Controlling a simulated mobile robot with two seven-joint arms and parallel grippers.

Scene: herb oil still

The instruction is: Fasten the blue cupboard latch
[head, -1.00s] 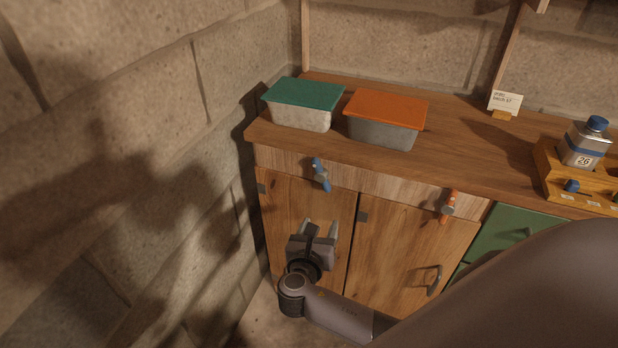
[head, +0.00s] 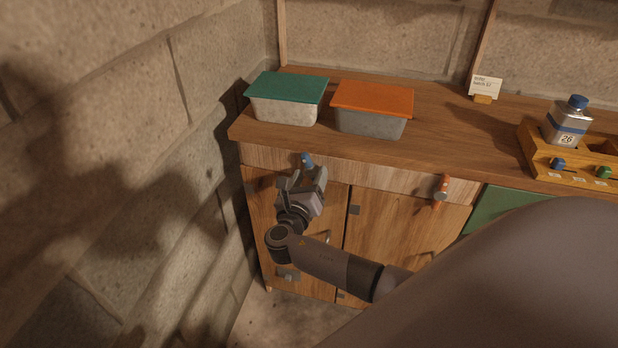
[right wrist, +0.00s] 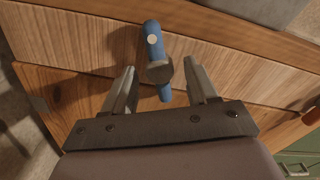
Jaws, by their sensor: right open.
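The blue latch (head: 307,160) is on the wooden rail above the left cupboard door (head: 331,262). In the right wrist view the blue latch (right wrist: 153,45) is a long bar with a round grey knob, slightly tilted from upright. Its lower end comes down near the door's top edge. My right gripper (head: 303,176) is open in front of it and hides its lower part in the head view. In the right wrist view the right gripper (right wrist: 160,66) has its fingers on either side of the bar's lower part, with gaps; I see no contact. My left gripper is out of view.
An orange latch (head: 441,190) is on the rail further right. On the worktop (head: 450,135) stand a green-lidded box (head: 285,110), an orange-lidded box (head: 370,122) and a bottle (head: 567,120) in a wooden rack. A stone wall (head: 120,150) is close on the left.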

